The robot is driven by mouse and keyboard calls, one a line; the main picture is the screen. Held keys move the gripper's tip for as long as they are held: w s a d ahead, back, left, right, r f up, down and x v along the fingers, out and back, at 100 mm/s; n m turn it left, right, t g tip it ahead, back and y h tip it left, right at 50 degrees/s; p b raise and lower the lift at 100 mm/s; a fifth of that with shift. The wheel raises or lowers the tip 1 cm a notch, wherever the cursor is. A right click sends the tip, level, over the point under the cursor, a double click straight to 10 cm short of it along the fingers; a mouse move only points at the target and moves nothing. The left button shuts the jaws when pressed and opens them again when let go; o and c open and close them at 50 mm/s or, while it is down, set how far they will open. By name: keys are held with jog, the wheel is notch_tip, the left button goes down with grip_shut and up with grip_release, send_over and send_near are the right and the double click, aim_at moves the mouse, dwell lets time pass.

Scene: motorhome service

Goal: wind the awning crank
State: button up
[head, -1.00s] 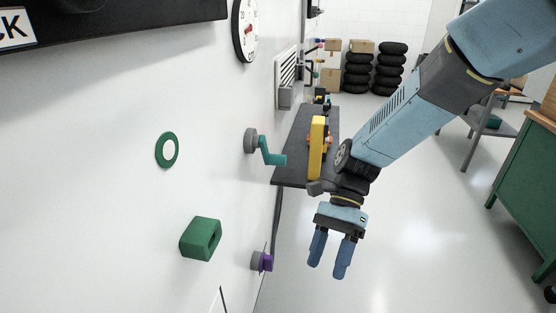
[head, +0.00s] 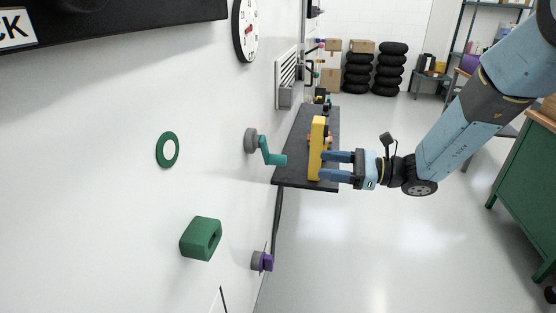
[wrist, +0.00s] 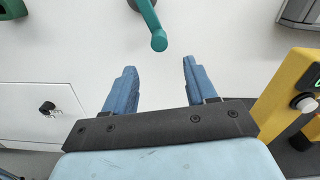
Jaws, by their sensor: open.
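The awning crank is a teal Z-shaped handle (head: 270,154) on a round grey hub (head: 251,141) on the white wall. Its free end sticks out to the right in the head view. In the wrist view the teal crank (wrist: 153,28) shows at the top centre, its rounded end a little beyond the fingertips and between their lines. My gripper (head: 326,165) is open and empty, its blue fingers pointing left at the wall, with a gap to the crank. The open fingers (wrist: 158,68) also show in the wrist view.
A green block (head: 201,239) and a purple knob (head: 264,261) are on the wall below the crank.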

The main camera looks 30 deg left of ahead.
aim_at(278, 159)
jog(key=x, duration=1.3)
jog(key=shift+s+a+f, duration=0.1)
jog(key=shift+s+a, duration=0.05)
grip_shut()
dwell(0.3)
